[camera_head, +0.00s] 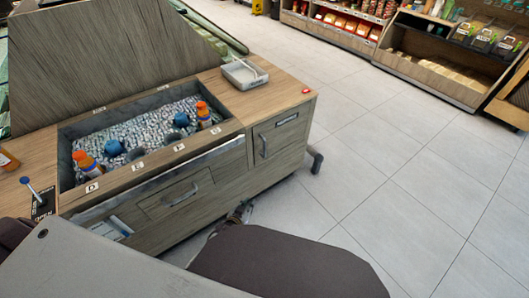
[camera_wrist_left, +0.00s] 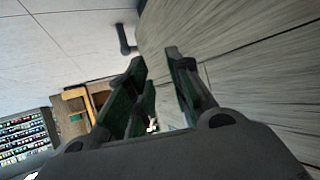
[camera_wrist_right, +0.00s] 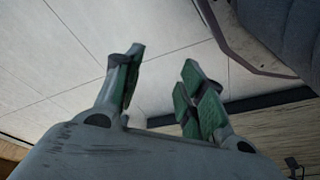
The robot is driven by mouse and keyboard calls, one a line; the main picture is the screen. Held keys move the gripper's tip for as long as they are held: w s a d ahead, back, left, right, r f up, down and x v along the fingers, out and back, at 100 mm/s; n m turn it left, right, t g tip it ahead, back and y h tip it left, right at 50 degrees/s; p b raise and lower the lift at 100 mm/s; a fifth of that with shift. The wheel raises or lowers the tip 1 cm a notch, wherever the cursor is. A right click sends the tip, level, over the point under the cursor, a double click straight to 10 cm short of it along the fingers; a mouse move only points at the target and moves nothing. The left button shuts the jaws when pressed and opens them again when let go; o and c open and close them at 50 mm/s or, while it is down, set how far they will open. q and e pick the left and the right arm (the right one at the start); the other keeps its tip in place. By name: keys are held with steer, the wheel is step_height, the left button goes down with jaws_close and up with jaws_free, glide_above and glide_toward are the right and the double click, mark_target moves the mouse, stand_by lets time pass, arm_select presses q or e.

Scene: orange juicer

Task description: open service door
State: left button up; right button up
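The wooden counter has a front door panel (camera_head: 287,134) at its right end, closed flush, with an upright metal handle (camera_head: 264,146) on its left side. I take this panel for the service door, though no label on it is readable. My left gripper (camera_head: 243,211) is low in front of the counter, below and left of that handle and apart from it. In the left wrist view its fingers (camera_wrist_left: 156,57) are open beside wood panelling, with nothing held between them. My right gripper (camera_wrist_right: 164,58) is open and empty over the tiled floor; the head view does not clearly show it.
The counter's sunken bin (camera_head: 120,175) holds orange-capped bottles and blue items. A drawer handle (camera_head: 185,194) is left of the door. Tiled floor (camera_head: 400,190) is free to the right.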

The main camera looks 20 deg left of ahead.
arm_select(q)
steer(key=w+r+t+b, duration=0.3)
steer(key=w+r, duration=0.1)
steer(key=r, duration=0.3)
steer(key=w+r+t+b, duration=0.2)
steer(key=w+r, duration=0.3)
steer(key=r, duration=0.3)
steer(key=shift+w+r+t+b, duration=0.25)
steer(key=shift+t+b, duration=0.15)
steer(key=shift+b, duration=0.35)
arm_select(e)
step_height(320, 180, up, 12)
steer(key=a, duration=0.2)
steer(key=shift+w+a+r+t+y, duration=0.2)
steer(key=shift+t+y, duration=0.1)
steer(key=shift+y, duration=0.1)
arm_select(q)
steer(key=shift+w, duration=0.15)
